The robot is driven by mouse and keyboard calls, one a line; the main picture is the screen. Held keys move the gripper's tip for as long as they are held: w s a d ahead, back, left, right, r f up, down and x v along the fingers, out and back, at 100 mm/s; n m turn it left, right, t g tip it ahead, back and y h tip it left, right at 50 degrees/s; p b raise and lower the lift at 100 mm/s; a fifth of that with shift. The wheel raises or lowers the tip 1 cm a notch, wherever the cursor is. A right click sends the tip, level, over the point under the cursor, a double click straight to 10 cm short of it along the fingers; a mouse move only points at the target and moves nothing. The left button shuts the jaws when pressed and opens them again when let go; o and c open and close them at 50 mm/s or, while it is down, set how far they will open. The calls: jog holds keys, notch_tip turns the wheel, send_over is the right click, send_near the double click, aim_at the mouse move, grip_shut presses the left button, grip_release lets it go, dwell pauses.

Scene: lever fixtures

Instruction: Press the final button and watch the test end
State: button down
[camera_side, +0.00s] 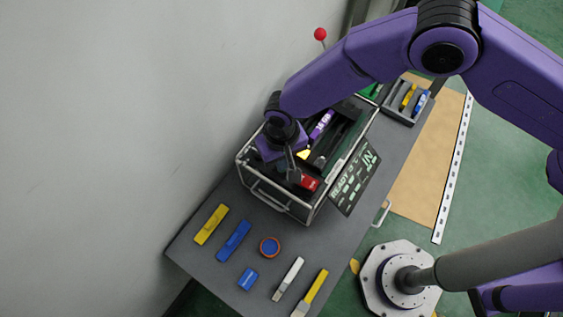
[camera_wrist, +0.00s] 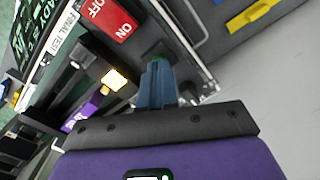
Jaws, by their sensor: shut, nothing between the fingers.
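My gripper (camera_wrist: 158,66) is shut and empty, pointing down inside the open, metal-framed case (camera_side: 313,215). In the wrist view its fingertips are over a dark block with a small green part (camera_wrist: 157,57), mostly hidden by the fingers; I cannot tell whether they touch. To their left is a bright yellow button (camera_wrist: 115,79) on a dark mount, apart from the fingers. A red OFF/ON switch (camera_wrist: 110,18) is above it. A white label reading "FINAL TEST" (camera_wrist: 65,32) is at upper left. In the side view, my gripper (camera_side: 291,174) is beside the red switch (camera_side: 309,183).
A dark panel with green text (camera_side: 355,183) leans at the case's right. Yellow and blue bars (camera_side: 233,240), a round blue-and-orange piece (camera_side: 270,247) and other loose pieces lie on the grey table (camera_side: 190,256) in front. A red-ball lever (camera_side: 320,34) stands behind.

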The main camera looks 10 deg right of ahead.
jog(key=shift+f, duration=0.1)
notch_tip(320, 180, up, 8)
dwell(0.9)
dwell(0.4)
jog(key=s+d+r+n, duration=0.3)
jog(key=d+r+n, duration=0.2)
jog(key=d+r, duration=1.25)
jog(key=s+d+n, duration=0.1)
jog(key=s+d, duration=0.3)
jog(key=d, duration=0.4)
jog(key=s+d+r+n, duration=0.1)
jog(key=s+d, duration=0.3)
jog(key=d, duration=0.4)
jog(key=s+d+r+n, duration=0.1)
jog(key=s+d+n, duration=0.1)
jog(key=s+d, duration=0.3)
jog(key=d, duration=0.3)
jog(key=shift+d+n, duration=0.3)
jog(key=shift+d, duration=0.1)
jog(key=shift+r, duration=0.15)
dwell(1.5)
